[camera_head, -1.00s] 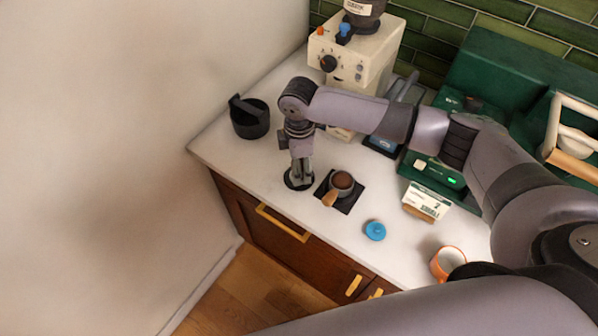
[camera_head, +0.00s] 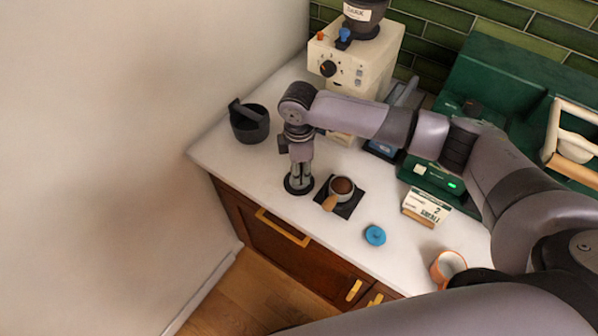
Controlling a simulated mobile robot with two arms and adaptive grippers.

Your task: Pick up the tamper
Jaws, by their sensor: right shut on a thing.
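The tamper (camera_head: 299,187) shows as a dark round base at the counter's left front, upright, under my right gripper. My right gripper (camera_head: 300,176) points straight down and is shut on the tamper; its fingers hide most of the handle. The base is at or very near the counter top; I cannot tell whether it touches. My left gripper is not in view.
A portafilter (camera_head: 341,188) with a wooden handle rests on a black mat (camera_head: 352,207) just right of the tamper. A black knock box (camera_head: 249,127), a cream grinder (camera_head: 378,62), a blue disc (camera_head: 375,235), a small sign (camera_head: 427,205), an orange-rimmed cup (camera_head: 449,267) and a green machine (camera_head: 505,85) stand around.

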